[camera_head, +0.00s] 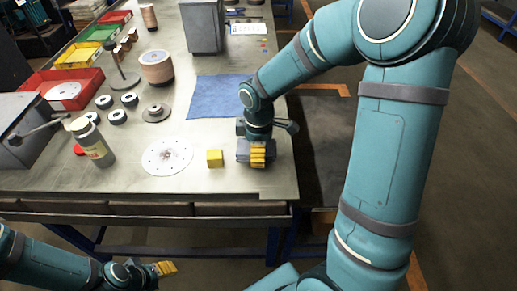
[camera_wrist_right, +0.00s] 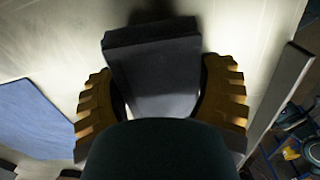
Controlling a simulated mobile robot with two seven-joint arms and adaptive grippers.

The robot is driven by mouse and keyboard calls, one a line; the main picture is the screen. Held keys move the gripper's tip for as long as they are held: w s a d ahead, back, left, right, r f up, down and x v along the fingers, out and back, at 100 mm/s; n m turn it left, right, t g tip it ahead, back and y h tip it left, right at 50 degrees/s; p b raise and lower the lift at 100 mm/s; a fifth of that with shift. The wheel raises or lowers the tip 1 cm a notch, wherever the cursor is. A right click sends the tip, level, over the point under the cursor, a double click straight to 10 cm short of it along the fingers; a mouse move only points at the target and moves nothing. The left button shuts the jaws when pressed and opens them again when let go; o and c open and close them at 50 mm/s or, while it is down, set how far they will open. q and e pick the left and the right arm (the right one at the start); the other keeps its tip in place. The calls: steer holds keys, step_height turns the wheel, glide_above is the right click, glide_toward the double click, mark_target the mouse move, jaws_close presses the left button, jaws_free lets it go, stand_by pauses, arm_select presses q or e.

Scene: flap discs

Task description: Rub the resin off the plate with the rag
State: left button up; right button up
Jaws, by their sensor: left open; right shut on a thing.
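The round white plate (camera_head: 167,170) lies flat near the table's front, with small holes and a reddish-brown resin patch (camera_head: 172,155) around its middle. The grey pad also shows beside the yellow fingers in the head view (camera_head: 243,150). It is low over or on the table's right front part, right of the plate and apart from it. My left gripper (camera_head: 166,268) is open and empty below the table's front edge.
A yellow block (camera_head: 214,158) stands between the plate and my right gripper. A bottle (camera_head: 93,142) stands left of the plate. A flat blue cloth (camera_head: 215,97) lies behind. Discs, spools and coloured bins (camera_head: 75,90) fill the left back. The table's right edge is close to my right gripper.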

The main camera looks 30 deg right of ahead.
steer(key=shift+f, duration=0.6)
steer(key=o, duration=0.9)
steer(key=shift+r+p, duration=0.45)
steer(key=shift+r, duration=0.05)
steer(key=c, duration=1)
steer(key=shift+r+p, duration=3)
steer(key=shift+r, duration=0.5)
